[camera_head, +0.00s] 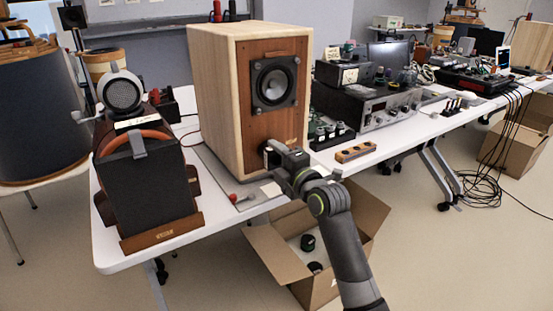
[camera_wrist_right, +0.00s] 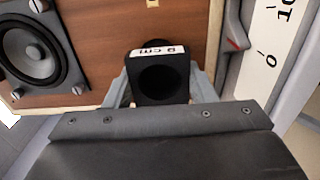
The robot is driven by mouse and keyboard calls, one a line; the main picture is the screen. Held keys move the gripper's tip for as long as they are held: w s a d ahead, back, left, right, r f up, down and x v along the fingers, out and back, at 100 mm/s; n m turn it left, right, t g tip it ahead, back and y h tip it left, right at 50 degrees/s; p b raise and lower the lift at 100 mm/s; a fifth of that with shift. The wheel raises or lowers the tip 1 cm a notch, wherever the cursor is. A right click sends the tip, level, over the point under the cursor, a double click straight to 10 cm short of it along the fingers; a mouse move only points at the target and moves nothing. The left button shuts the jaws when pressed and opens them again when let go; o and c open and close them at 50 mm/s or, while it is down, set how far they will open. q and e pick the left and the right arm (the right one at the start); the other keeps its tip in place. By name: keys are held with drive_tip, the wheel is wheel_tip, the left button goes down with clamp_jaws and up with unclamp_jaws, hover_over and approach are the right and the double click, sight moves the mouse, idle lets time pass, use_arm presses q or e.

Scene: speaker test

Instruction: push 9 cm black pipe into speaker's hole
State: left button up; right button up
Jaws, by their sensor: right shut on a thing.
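The wooden speaker (camera_head: 224,95) stands on the table, its brown front panel facing me with a driver cone (camera_head: 273,83) in its upper part. My right gripper (camera_head: 272,157) is at the lower part of that panel. In the right wrist view its fingers (camera_wrist_right: 160,92) are shut on the black pipe (camera_wrist_right: 160,85), which has a white "9 cm" label. The pipe's open near end faces the camera. A dark curved edge, which looks like the speaker's hole (camera_wrist_right: 155,43), shows just behind the pipe. I cannot tell how far the pipe is in. My left gripper is out of view.
A grey board with a ruler scale (camera_wrist_right: 271,35) and a red piece (camera_wrist_right: 237,43) lies beside the speaker. An open cardboard box (camera_head: 281,258) with black parts is on the floor below my right arm.

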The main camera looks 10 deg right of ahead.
drive_tip(key=shift+b+x, duration=0.55)
drive_tip(key=shift+x, duration=0.5)
idle(0.7)
drive_tip(key=o, duration=1.2)
drive_tip(key=shift+s, duration=0.1)
